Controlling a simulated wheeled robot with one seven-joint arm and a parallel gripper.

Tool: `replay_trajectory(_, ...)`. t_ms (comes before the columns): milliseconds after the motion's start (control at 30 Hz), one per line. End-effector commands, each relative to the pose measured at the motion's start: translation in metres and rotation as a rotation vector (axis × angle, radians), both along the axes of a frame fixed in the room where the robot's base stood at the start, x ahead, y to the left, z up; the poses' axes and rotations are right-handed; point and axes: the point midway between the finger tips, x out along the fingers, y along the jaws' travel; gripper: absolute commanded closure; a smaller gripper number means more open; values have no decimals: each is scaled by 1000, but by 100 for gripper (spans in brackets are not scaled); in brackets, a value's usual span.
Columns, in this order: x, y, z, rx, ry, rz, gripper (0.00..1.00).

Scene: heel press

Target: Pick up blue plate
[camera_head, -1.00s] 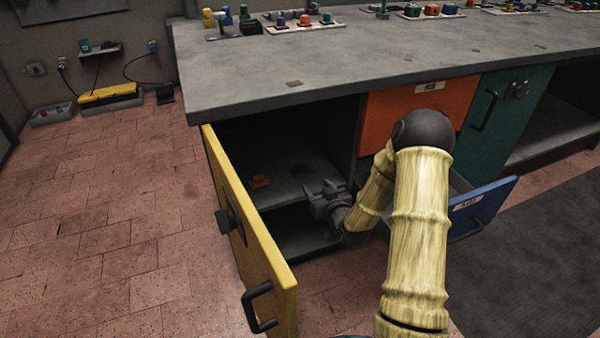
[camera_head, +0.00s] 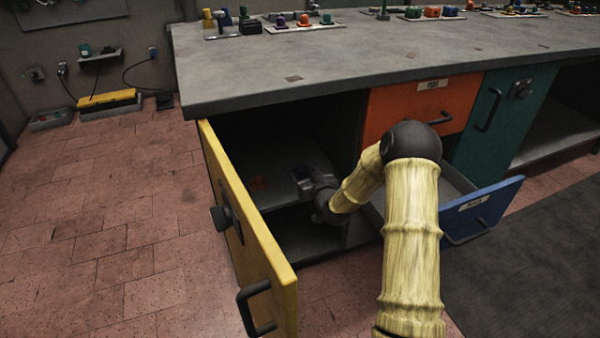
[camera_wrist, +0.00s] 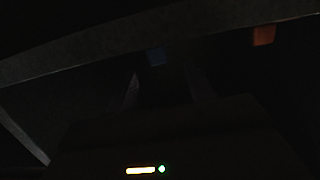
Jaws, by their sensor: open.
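The blue plate (camera_wrist: 157,56) shows in the dark wrist view as a small dim blue patch, just beyond and between my fingertips. In the head view I cannot make it out clearly; my gripper and the shadow cover that spot. My gripper (camera_head: 303,178) reaches into the open cupboard over its inner shelf. In the wrist view its two fingers (camera_wrist: 164,80) stand apart with nothing seen held between them. Whether they touch the plate I cannot tell.
An orange piece (camera_head: 258,183) lies on the shelf left of my gripper and also shows in the wrist view (camera_wrist: 263,36). The yellow door (camera_head: 245,225) stands open at left. A blue drawer (camera_head: 480,208) is pulled out at right. The grey worktop (camera_head: 330,62) lies above.

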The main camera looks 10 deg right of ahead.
Motion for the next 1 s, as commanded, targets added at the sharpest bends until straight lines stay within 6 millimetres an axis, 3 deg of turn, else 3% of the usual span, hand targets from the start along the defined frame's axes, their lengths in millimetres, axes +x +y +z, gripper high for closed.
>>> replay_trajectory(400, 44, 7, -14, 0, -1, 1, 47)
replay_trajectory(1000, 46, 7, -12, 0, 0, 0, 49)
